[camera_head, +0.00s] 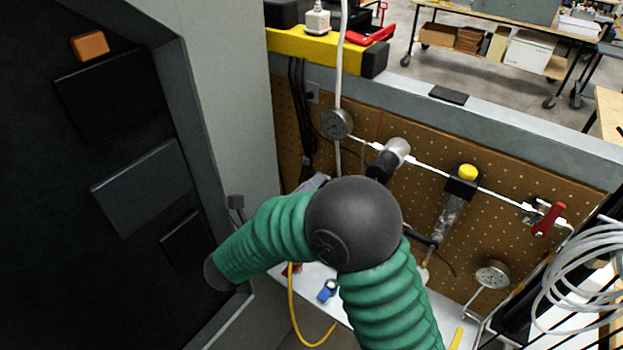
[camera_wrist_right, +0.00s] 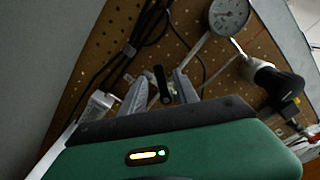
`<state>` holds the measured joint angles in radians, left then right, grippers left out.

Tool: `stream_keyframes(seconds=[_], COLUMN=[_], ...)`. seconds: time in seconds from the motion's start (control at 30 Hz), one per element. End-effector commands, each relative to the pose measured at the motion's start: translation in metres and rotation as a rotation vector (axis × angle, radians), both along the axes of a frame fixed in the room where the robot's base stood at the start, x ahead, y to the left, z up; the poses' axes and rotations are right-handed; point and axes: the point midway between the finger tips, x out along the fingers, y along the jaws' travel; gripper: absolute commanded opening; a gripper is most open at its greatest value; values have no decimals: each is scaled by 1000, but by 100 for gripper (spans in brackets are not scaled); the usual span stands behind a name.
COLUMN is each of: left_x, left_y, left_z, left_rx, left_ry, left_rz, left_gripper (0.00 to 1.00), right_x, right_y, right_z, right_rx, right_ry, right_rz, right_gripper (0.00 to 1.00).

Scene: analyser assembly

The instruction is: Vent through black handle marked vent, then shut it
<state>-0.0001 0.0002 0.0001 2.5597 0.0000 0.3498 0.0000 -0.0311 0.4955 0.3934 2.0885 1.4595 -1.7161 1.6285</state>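A small black handle (camera_wrist_right: 160,82) stands in front of the pegboard in the right wrist view. No marking on it can be read. My right gripper (camera_wrist_right: 164,88) has its two grey fingers apart, one on each side of this handle, with visible gaps; I see no clear contact. In the head view my green right arm and its black joint cover most of this spot. My left gripper is in neither view.
A gauge (camera_head: 337,124), a silver-and-black regulator (camera_head: 388,160), a yellow-topped filter (camera_head: 461,184) and a red-handled valve (camera_head: 546,217) line the pegboard (camera_head: 420,185). A grey cabinet wall (camera_head: 225,100) stands close on the left. Dark cables hang near the gripper.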

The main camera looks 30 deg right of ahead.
Motion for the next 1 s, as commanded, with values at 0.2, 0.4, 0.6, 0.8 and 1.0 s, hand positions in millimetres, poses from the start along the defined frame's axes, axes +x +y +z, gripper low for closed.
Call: stream_keyframes(seconds=[0.2, 0.4, 0.6, 0.8, 1.0], left_x=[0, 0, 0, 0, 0], left_y=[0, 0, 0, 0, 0], left_z=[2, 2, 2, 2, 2], left_rx=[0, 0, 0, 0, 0], left_ry=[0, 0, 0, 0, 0], left_rz=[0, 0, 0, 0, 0], left_gripper=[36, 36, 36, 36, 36], right_x=[8, 8, 7, 8, 8], right_y=[-16, -15, -15, -15, -15], right_z=[-1, -1, -1, -1, -2], right_rx=[0, 0, 0, 0, 0], right_ry=[1, 1, 1, 1, 5], right_rz=[1, 1, 1, 1, 1], right_gripper=[36, 36, 10, 0, 0])
